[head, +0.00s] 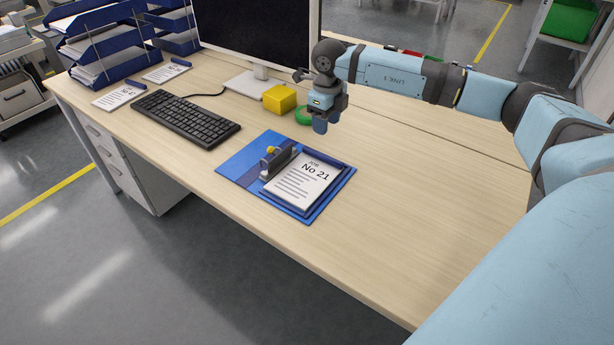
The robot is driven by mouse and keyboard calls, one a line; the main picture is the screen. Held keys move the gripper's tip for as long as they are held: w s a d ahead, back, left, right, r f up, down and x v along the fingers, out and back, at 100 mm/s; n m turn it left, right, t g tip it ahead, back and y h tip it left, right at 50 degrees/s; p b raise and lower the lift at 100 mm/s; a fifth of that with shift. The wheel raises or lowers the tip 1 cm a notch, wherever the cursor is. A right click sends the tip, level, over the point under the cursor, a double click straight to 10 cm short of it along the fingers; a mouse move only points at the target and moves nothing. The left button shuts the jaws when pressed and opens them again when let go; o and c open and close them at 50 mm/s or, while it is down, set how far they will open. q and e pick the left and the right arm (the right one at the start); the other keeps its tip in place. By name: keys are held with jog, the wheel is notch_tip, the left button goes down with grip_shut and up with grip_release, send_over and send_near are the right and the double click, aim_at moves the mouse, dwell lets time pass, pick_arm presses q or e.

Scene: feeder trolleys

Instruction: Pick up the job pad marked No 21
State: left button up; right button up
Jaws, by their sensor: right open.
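The job pad marked No 21 (301,184) lies face up on the desk, white with printed lines, in a dark blue frame or tray (340,186). This rests on a blue mat (235,167). A grey upright clip or handle with a yellow knob (276,161) stands at the pad's left edge. My right gripper (321,124) is open, pointing down above the desk behind the pad, apart from it. Its fingers are small and partly hidden by the wrist. My left gripper is out of view.
A black keyboard (186,118), a monitor (262,35), other pads (118,96) and blue letter trays (105,50) stand to the left. The desk's right front (400,230) is clear.

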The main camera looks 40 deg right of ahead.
send_over(322, 154)
jog(key=f, duration=0.4)
jog(key=shift+s+d+f, duration=0.2)
jog(key=shift+d+f, duration=0.1)
jog(key=shift+w+a+f+b, duration=0.1)
jog(key=shift+f+b, duration=0.15)
jog(key=shift+f, duration=0.7)
jog(key=shift+s+a+f+b, duration=0.1)
jog(key=shift+f+b, duration=0.2)
jog(key=shift+f, duration=0.65)
jog(key=shift+w+a+f+b, duration=0.1)
jog(key=shift+f+b, duration=0.15)
jog(key=shift+f, duration=0.7)
grip_shut()
